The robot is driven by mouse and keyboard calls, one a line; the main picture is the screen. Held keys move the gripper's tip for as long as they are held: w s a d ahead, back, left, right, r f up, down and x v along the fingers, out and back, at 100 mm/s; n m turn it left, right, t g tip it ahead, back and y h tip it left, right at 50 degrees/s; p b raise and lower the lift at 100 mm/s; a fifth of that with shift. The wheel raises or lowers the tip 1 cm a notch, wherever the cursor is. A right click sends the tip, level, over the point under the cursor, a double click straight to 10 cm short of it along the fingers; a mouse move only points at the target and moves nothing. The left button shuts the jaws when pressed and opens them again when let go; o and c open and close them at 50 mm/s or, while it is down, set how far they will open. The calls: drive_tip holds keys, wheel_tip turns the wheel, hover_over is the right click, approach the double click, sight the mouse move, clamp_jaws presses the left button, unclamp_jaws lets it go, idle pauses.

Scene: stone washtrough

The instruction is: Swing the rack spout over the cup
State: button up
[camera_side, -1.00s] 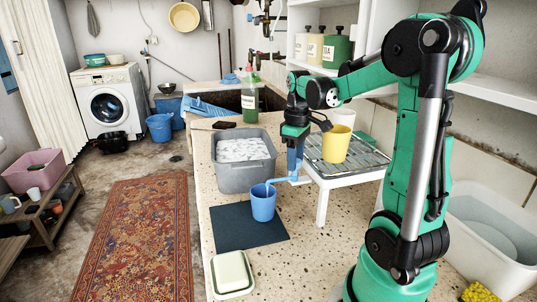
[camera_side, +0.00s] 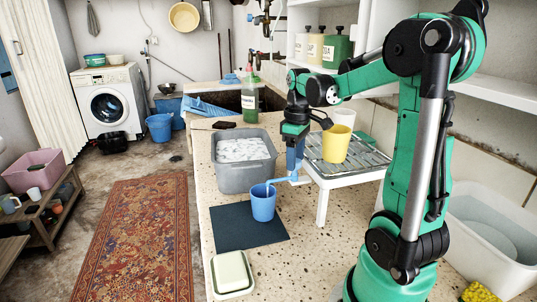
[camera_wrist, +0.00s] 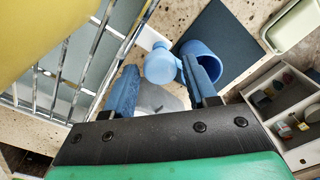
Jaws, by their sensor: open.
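The light blue spout (camera_side: 284,180) sticks out from the left side of the white-legged wire rack (camera_side: 322,206). Its outer end reaches over the blue cup (camera_side: 263,204), which stands upright on a dark mat (camera_side: 232,226). My gripper (camera_side: 295,172) is upright above the spout, beside the rack. In the wrist view, the blue fingers of my gripper (camera_wrist: 163,62) are apart, with the round knob of the spout (camera_wrist: 160,66) showing between them. The cup (camera_wrist: 203,58) shows behind the right finger, which hides part of the spout. Whether a finger touches the spout, I cannot tell.
A grey tub (camera_side: 243,176) of whitish contents is left of my gripper. A soap dish (camera_side: 232,274) sits at the counter's front.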

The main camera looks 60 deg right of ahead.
drive_tip(key=shift+r, duration=2.65)
drive_tip(key=w+a+f+t, duration=0.1)
drive_tip(key=a+f+t, duration=0.1)
drive_tip(key=a, duration=0.8)
drive_tip(key=w+a+f+t, duration=0.2)
drive_tip(key=a+t, duration=0.3)
drive_tip(key=a, duration=0.6)
drive_tip(key=shift+f, duration=0.25)
